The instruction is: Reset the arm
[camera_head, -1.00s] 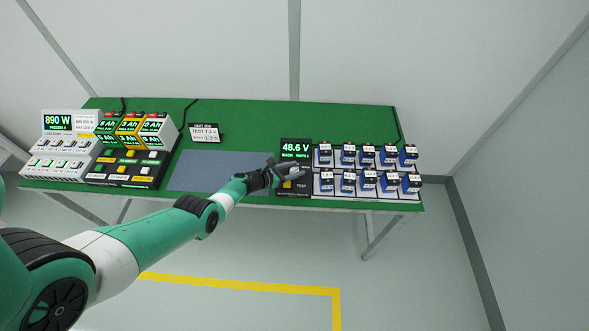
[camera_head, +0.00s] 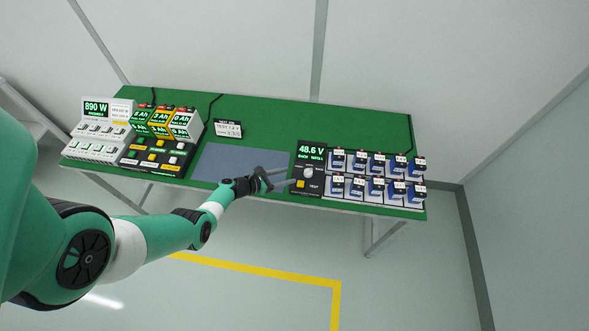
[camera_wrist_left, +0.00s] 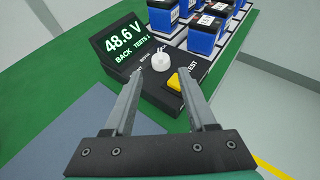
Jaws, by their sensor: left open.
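My left gripper (camera_head: 280,178) reaches in from the left over the front of the green table, between the grey mat and the black test meter (camera_head: 309,178). In the left wrist view its two fingers (camera_wrist_left: 163,97) are apart with nothing held between them. The meter there (camera_wrist_left: 140,55) reads 48.6 V and carries a white knob (camera_wrist_left: 160,61) and a yellow TEST button (camera_wrist_left: 183,83). The button lies beyond the fingertips, nearer the right finger. I cannot tell whether a finger touches the meter. My right gripper is not in view.
The blue-grey mat (camera_head: 235,160) is bare. Blue batteries (camera_head: 376,165) stand in two rows on white holders at the right. A white load unit (camera_head: 95,130) and a black button panel (camera_head: 155,152) stand at the left. A small sign (camera_head: 228,128) stands behind the mat.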

